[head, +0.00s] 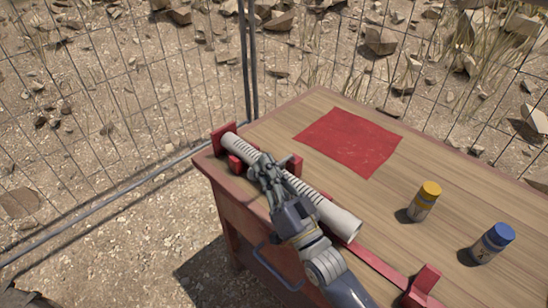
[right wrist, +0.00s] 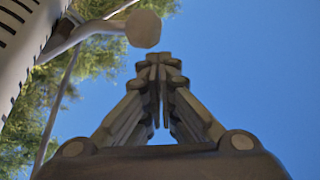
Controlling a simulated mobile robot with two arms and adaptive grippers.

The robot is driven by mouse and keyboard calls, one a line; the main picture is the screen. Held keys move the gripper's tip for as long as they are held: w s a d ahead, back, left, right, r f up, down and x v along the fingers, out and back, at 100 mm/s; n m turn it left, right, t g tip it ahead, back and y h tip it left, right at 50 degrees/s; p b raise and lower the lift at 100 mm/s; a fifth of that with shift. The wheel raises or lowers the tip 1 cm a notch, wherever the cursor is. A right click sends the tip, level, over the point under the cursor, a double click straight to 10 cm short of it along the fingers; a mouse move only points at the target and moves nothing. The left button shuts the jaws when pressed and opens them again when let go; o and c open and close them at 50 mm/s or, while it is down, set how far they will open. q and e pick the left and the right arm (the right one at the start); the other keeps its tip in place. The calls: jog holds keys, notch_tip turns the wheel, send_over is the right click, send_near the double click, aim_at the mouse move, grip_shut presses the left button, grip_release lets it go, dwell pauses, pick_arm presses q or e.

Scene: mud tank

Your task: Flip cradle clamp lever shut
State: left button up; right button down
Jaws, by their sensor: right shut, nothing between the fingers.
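A pale grey ribbed tube (head: 340,222) lies along the table's near edge in a red cradle (head: 222,137). My right gripper (head: 262,168) is above the tube's middle-left part, its fingers shut and empty; they also show shut in the right wrist view (right wrist: 160,62). In that view a grey lever with a rounded knob (right wrist: 143,29) sticks out from beside the slotted tube (right wrist: 22,38), left of and apart from my fingertips in the picture. In the head view my gripper and arm hide part of the tube, and I cannot make out the lever clearly. My left gripper is not in view.
The wooden table (head: 300,100) carries a red cloth (head: 348,140), a yellow-capped bottle (head: 424,202) and a blue-capped bottle (head: 492,243) to the right. A red bracket (head: 424,284) stands at the near edge. A wire fence (head: 130,110) runs behind; stony ground lies beyond.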

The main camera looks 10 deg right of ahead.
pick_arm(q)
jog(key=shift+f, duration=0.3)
pick_arm(e)
jog(key=shift+s+a+f, duration=0.2)
jog(key=shift+f, duration=0.35)
jog(key=shift+s+a+f, duration=0.2)
jog(key=shift+f, duration=0.5)
notch_tip(320, 180, up, 5)
jog(key=p, duration=0.3)
pick_arm(q)
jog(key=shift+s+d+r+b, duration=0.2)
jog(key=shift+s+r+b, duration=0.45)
jog(key=shift+b, duration=0.55)
pick_arm(e)
jog(key=w+d+v, duration=0.1)
jog(key=v, duration=0.9)
jog(key=shift+s+d, duration=0.2)
jog(key=shift+d, duration=0.3)
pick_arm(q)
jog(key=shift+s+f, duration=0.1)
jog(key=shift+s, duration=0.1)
